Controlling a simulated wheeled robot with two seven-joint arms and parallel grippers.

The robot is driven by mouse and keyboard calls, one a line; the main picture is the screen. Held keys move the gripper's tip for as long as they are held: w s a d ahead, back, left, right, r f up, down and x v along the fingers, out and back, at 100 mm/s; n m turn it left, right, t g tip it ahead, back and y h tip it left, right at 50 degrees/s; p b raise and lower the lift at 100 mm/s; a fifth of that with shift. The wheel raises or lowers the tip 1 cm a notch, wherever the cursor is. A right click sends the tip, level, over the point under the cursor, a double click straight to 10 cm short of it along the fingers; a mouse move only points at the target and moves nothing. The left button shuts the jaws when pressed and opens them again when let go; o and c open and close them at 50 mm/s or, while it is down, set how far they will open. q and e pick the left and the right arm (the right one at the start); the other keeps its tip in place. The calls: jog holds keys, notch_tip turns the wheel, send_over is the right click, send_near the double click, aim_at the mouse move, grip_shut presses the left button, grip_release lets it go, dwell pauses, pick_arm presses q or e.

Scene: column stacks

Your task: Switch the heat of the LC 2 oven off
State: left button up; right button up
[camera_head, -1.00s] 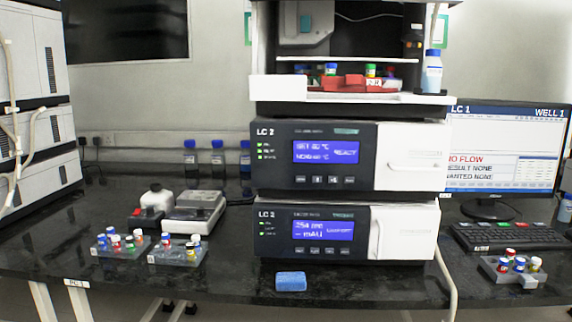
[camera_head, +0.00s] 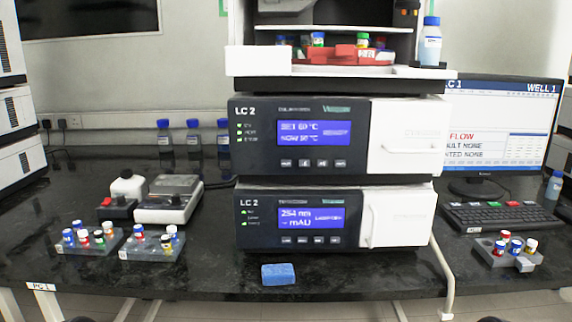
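The LC 2 oven (camera_head: 262,165) is the upper dark module of the middle stack, with a closed white door (camera_head: 405,137) on its right. Its blue display (camera_head: 314,133) shows two temperature lines in °C, with digits too small to read surely. A row of small buttons (camera_head: 305,163) sits below the display. Small green status lights (camera_head: 239,132) show at the left of its panel. Neither of my grippers can be made out; only small dark shapes show at the bottom edge.
A second LC 2 module (camera_head: 262,236), showing 254 nm and mAU, is below the oven. A blue sponge (camera_head: 278,274) lies in front. Vial racks (camera_head: 152,247) and a small device (camera_head: 168,208) stand left; a monitor (camera_head: 500,120) and keyboard (camera_head: 500,216) stand right.

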jog(key=shift+c, duration=0.6)
grip_shut()
dwell(1.1)
